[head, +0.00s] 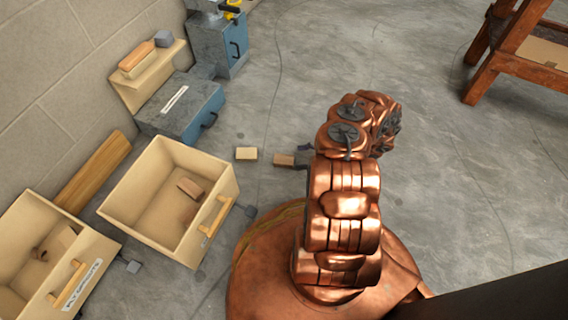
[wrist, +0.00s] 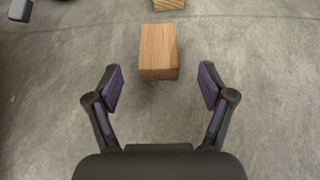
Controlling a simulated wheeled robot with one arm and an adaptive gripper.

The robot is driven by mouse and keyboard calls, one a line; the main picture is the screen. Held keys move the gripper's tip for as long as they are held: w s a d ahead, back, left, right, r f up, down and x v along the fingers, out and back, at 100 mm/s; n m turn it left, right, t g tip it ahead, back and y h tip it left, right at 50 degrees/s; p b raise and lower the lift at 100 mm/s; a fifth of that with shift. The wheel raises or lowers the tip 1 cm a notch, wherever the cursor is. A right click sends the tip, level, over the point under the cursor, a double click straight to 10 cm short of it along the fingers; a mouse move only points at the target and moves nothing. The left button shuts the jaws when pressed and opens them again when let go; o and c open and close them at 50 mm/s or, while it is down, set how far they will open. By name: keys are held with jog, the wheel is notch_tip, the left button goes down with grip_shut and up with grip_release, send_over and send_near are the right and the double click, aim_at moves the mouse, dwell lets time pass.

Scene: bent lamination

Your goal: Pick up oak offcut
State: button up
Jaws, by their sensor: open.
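A brown wooden block, which looks like the oak offcut (wrist: 158,52), lies on the concrete floor just ahead of my gripper (wrist: 161,84) in the wrist view. My gripper is open and empty, with one purple-padded finger to each side. The block's near end is about level with or slightly beyond the fingertips. In the head view the oak offcut (head: 284,160) lies at the left end of my arm, beside the dark fingertips; most of the gripper is hidden by the copper arm.
A paler block (head: 246,153) lies on the floor just beyond the offcut. Wooden bins (head: 125,215) and a blue-grey case (head: 170,122) stand at left along the wall. A rust-coloured trestle (head: 520,62) stands at top right. The floor between is open.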

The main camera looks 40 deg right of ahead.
aim_at(288, 159)
jog(key=shift+b+x, duration=2.1)
jog(key=shift+x, duration=1.45)
jog(key=shift+w+a+f, duration=0.1)
jog(key=shift+a+f, duration=0.15)
jog(key=c, duration=1.3)
jog(key=shift+o, duration=0.2)
jog(key=shift+r, duration=0.1)
